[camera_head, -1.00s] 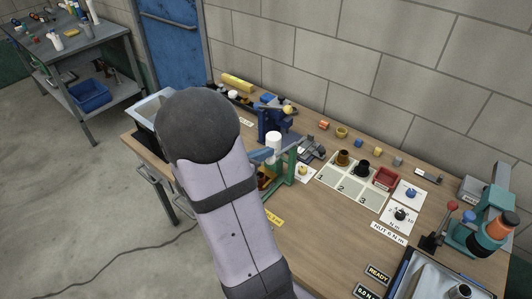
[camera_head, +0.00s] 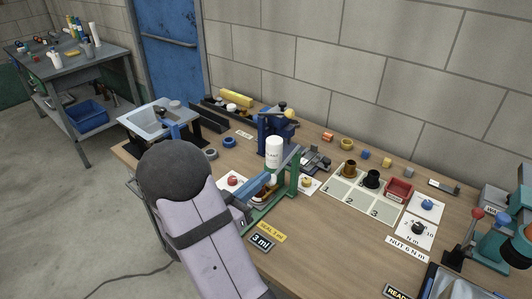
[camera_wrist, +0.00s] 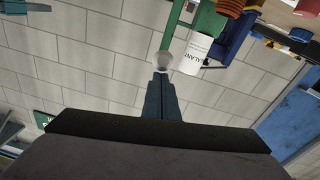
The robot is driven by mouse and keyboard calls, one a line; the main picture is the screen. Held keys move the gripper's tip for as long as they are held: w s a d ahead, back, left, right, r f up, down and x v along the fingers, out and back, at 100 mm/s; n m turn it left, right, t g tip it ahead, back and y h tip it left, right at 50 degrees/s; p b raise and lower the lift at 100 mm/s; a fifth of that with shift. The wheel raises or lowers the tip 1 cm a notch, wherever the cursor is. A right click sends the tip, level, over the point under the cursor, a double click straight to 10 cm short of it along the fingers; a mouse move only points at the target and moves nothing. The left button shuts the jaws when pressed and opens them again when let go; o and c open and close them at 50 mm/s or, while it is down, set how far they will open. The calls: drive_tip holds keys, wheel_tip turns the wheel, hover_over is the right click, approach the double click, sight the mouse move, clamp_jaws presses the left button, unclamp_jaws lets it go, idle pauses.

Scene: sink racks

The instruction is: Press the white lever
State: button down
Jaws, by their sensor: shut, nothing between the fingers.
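The white lever's round end (camera_wrist: 162,60) shows in the wrist view just beyond my gripper (camera_wrist: 160,78). The gripper's two slate-blue fingers are together and empty, and their tips overlap the lower edge of the white end. I cannot tell whether they touch it. I cannot make out the lever in the head view. There the green stand (camera_head: 284,190) has a white sealant bottle (camera_head: 274,152) at its top. The bottle also shows in the wrist view (camera_wrist: 200,52), right of the fingertips. My arm hides part of the hand in the head view.
A blue device (camera_head: 272,130) stands behind the bottle. A numbered tray (camera_head: 340,205) with dark cups and a red bin (camera_head: 398,190) lie to the right. Bare wood lies in front of the tray.

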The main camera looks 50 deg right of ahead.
drive_tip(key=shift+s+f, duration=0.2)
drive_tip(key=shift+f, duration=0.4)
wheel_tip(320, 180, up, 5)
drive_tip(key=a+p, duration=0.1)
drive_tip(key=p, duration=0.3)
drive_tip(key=w+a+f+b, duration=0.1)
drive_tip(key=a+b, duration=0.2)
drive_tip(key=a, duration=0.7)
drive_tip(key=shift+w+a+f, duration=0.25)
drive_tip(key=shift+f, duration=0.1)
